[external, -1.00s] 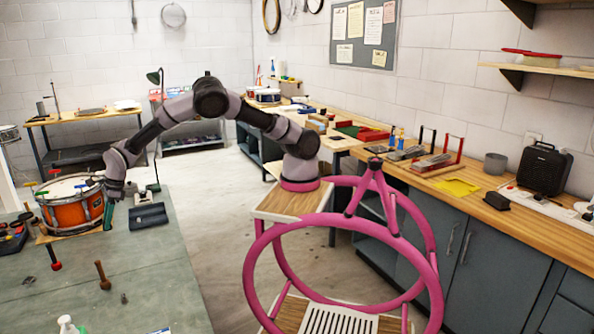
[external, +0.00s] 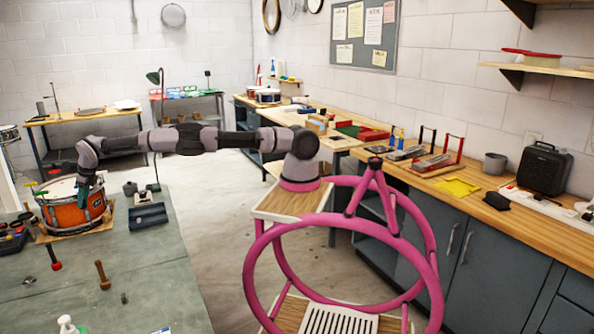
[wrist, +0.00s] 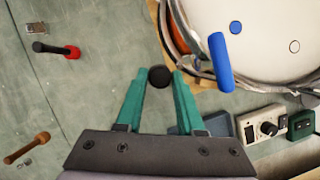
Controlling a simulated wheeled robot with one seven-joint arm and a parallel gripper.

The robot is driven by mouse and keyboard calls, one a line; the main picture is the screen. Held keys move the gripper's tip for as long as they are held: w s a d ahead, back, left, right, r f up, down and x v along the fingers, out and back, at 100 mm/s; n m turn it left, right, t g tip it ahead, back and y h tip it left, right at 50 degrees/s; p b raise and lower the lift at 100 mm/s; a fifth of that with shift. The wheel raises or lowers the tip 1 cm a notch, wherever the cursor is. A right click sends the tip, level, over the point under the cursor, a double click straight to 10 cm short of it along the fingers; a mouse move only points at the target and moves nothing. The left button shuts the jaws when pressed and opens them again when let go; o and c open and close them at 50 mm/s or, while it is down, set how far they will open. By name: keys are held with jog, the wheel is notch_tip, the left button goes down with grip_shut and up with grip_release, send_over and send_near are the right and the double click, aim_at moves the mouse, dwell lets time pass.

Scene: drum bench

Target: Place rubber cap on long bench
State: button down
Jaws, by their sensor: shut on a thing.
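My gripper (wrist: 159,74) is shut on a small round black thing, which looks like the rubber cap (wrist: 159,79), held between the tips of its green fingers in the wrist view. In the external view my gripper (external: 83,200) points down at the right side of the orange drum (external: 62,217); the cap is too small to make out there. The long wooden bench (external: 480,212) runs along the right wall, across the floor from my gripper. Which bench is meant is not marked.
The green-topped table (external: 150,285) carries the drum, a black-and-red mallet (wrist: 55,49), a wooden-handled tool (wrist: 27,147) and a grey device with a knob (wrist: 266,127). The long bench holds yellow paper (external: 457,187), a grey cup (external: 495,163) and a black heater (external: 543,168), with bare wood along its front.

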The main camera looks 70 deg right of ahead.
notch_tip(320, 180, down, 14)
jog(key=shift+r, duration=0.1)
dwell(0.5)
jog(key=c, duration=0.5)
grip_release()
jog(key=shift+w+d, duration=0.1)
jog(key=shift+d, duration=0.1)
jog(key=shift+r, duration=0.45)
jog(key=v, duration=1.1)
jog(key=shift+s+a, duration=0.15)
jog(key=shift+s, duration=0.1)
